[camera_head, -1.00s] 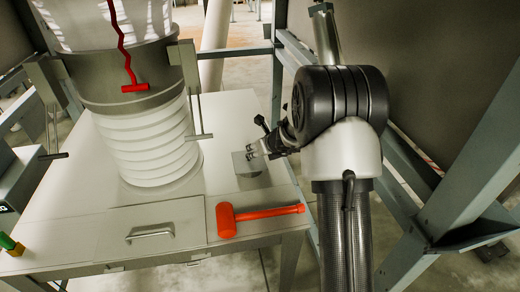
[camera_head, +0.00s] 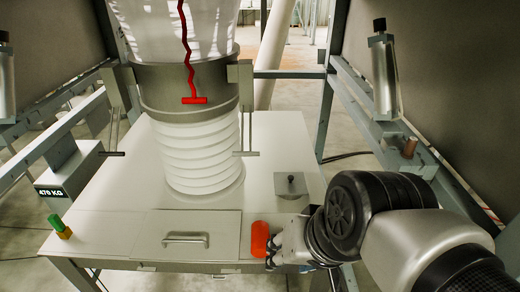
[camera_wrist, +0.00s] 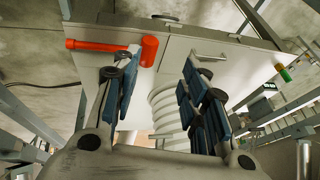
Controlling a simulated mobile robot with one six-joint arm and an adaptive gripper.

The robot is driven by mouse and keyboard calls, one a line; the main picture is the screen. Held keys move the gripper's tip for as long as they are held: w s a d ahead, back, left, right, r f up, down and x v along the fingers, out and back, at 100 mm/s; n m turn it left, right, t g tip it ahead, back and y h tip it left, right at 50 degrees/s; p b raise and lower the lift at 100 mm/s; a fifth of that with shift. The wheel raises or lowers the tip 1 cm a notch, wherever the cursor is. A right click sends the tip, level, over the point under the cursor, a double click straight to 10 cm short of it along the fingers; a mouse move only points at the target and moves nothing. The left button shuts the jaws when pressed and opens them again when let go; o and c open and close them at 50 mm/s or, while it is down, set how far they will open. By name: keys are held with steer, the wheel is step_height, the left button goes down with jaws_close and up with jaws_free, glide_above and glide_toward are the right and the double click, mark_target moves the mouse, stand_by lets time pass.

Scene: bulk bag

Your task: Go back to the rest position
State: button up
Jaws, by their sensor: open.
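My gripper (camera_head: 290,245) is at the front right edge of the table in the head view. In the wrist view its fingers (camera_wrist: 160,75) are spread apart with nothing held between them. The orange-red mallet (camera_head: 260,238) lies on the table just left of the gripper in the head view. Its handle is hidden there behind my gripper. The wrist view shows the mallet's head (camera_wrist: 149,51) and handle beyond the left finger. I cannot tell the exact gap between finger and mallet.
The table (camera_head: 270,150) carries a white ribbed spout (camera_head: 198,150) under a grey collar with a red cord. A grey plate with a knob (camera_head: 291,184) lies at the right. A weight display (camera_head: 58,188) and frame posts stand at the sides.

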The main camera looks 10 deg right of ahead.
steer(key=s+d+n, duration=0.1)
steer(key=s+d+n+h, duration=0.1)
steer(key=s, duration=0.1)
steer(key=shift+s+d+f+n, duration=0.25)
steer(key=shift+d+f+n, duration=0.05)
steer(key=shift+f, duration=0.1)
step_height(320, 180, down, 15)
steer(key=b, duration=1.4)
steer(key=shift+r+b, duration=0.15)
steer(key=shift+b, duration=0.2)
